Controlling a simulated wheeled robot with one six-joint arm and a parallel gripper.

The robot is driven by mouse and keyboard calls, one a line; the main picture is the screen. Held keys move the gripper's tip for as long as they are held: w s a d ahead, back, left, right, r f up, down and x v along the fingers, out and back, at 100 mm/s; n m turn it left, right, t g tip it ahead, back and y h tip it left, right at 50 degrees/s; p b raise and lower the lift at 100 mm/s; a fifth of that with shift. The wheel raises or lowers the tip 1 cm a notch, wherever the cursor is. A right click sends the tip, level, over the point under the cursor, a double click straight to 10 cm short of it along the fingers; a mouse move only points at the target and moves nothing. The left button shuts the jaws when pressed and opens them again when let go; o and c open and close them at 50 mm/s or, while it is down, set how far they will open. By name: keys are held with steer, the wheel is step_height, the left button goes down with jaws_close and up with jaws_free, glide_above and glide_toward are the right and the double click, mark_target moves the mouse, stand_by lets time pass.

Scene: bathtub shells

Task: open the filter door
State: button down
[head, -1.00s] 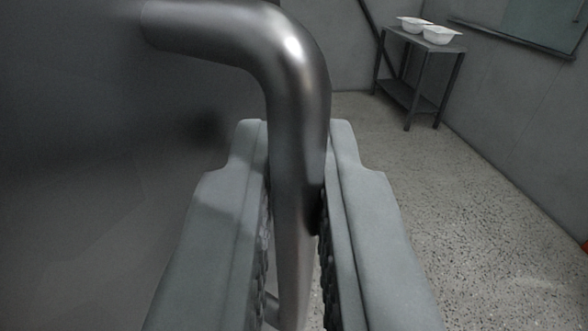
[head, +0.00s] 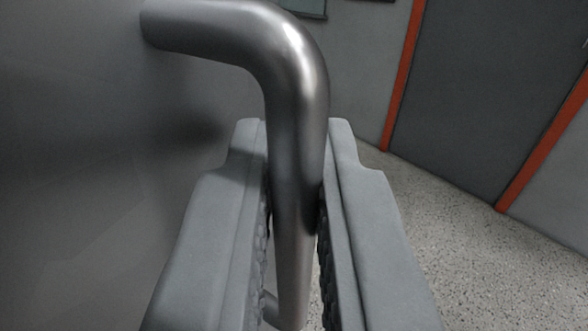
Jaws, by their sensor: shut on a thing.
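A grey metal door panel (head: 80,200), seemingly the filter door, fills the left of the view. A shiny bent-tube handle (head: 290,85) comes out of it near the top, turns down and runs between my fingers. My gripper (head: 296,190) is shut on the upright part of this handle, one grey finger on each side. The lower end of the handle shows at the bottom, partly hidden by the fingers. The door's edges and hinge are out of view.
Behind the handle is a grey wall with a dark grey door (head: 468,95) in an orange frame (head: 402,75). Speckled floor (head: 450,250) lies clear at the lower right.

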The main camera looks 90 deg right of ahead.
steer(key=s+a+m+g, duration=0.1)
steer(key=s+a+g, duration=0.1)
steer(key=s+a, duration=0.2)
steer(key=shift+s+a, duration=0.15)
steer(key=shift+s, duration=0.55)
steer(key=c, duration=1.9)
jaws_free()
